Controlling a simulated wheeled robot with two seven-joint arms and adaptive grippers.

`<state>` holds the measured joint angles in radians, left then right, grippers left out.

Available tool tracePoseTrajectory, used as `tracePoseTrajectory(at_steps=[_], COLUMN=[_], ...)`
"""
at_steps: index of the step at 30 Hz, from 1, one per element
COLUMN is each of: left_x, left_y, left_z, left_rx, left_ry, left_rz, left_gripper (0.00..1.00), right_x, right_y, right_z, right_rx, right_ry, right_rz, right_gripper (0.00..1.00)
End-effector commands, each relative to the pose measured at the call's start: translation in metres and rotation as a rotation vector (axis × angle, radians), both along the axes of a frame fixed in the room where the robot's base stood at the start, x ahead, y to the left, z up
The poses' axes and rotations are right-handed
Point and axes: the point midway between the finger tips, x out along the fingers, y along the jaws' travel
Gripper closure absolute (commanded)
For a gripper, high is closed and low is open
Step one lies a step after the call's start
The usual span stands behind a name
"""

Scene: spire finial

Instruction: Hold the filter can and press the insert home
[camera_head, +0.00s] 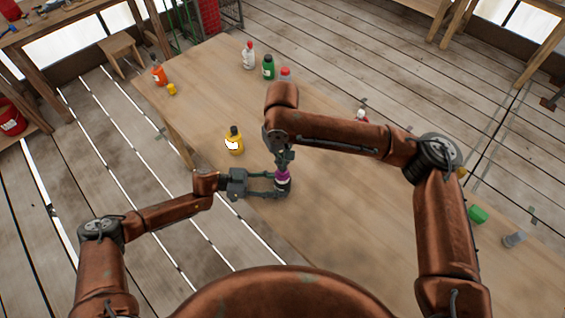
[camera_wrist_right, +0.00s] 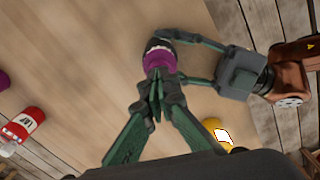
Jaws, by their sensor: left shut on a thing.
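The filter can (camera_head: 284,184) is a small dark cylinder with a pale band, standing on the table near its front edge. My left gripper (camera_head: 279,190) reaches in from the left and is shut around it. The purple insert (camera_head: 282,174) sits at the can's top; it shows larger in the right wrist view (camera_wrist_right: 160,60). My right gripper (camera_head: 284,160) points down from above, its fingers together in the right wrist view (camera_wrist_right: 155,90), with the tips at the purple insert. The fingers partly hide the insert, and I cannot tell how deep it sits.
On the wooden table (camera_head: 340,210), a yellow bottle (camera_head: 234,140) stands behind my left gripper. White (camera_head: 248,56), green (camera_head: 268,67) and orange (camera_head: 158,75) bottles stand farther back. A green block (camera_head: 478,214) and a grey item (camera_head: 514,239) lie at right.

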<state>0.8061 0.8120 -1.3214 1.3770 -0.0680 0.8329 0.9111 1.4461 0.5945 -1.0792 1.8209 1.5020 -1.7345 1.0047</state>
Motion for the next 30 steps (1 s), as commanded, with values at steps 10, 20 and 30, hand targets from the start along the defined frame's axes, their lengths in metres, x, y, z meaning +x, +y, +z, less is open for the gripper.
tracePoseTrajectory(at_steps=[10, 20, 30], left_x=[0.000, 0.000, 0.000], left_y=[0.000, 0.000, 0.000], left_z=[-0.002, -0.002, -0.001], left_rx=[0.002, 0.002, 0.002], left_ry=[0.001, 0.001, 0.001], left_rz=[0.001, 0.001, 0.001], left_gripper=[0.73, 0.73, 0.73], right_x=[0.000, 0.000, 0.000], right_y=[0.000, 0.000, 0.000], right_z=[0.013, 0.032, 0.052], right_rx=[0.000, 0.001, 0.001], right_ry=[0.001, 0.000, 0.000], right_rz=[0.000, -0.001, -0.001], right_gripper=[1.00, 1.00, 1.00])
